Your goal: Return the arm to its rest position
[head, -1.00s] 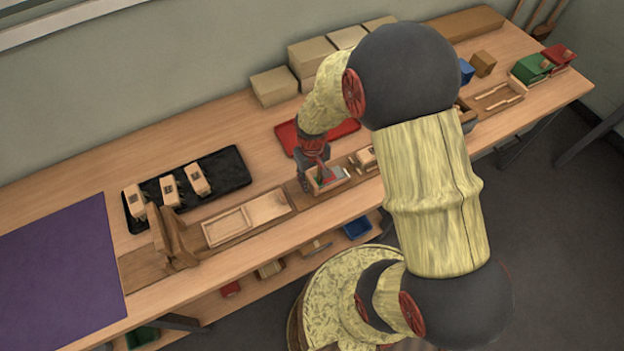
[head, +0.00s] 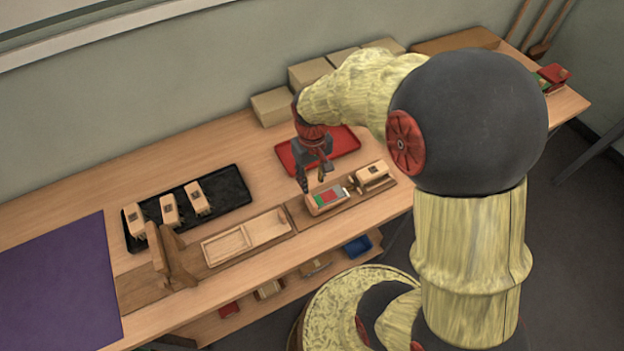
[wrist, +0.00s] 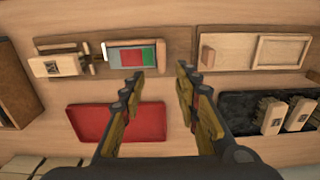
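My gripper (head: 313,180) hangs over the wooden workbench (head: 80,190), in front of the red tray (head: 343,137). In the wrist view my gripper (wrist: 158,72) has its two fingers well apart with nothing between them. A small wooden holder with red, green and grey patches (head: 325,200) sits on a brown board just below the gripper; it also shows beyond the fingertips in the wrist view (wrist: 133,58). My arm reaches out from the right side of the head view and bends down to the gripper.
A wooden block piece (head: 372,178) lies right of the holder. A shallow wooden tray (head: 245,236) and upright wooden pieces (head: 170,258) stand to the left. A black tray (head: 228,190) holds wooden brushes. Cardboard boxes (head: 272,107) line the wall. A purple mat (head: 55,285) lies clear.

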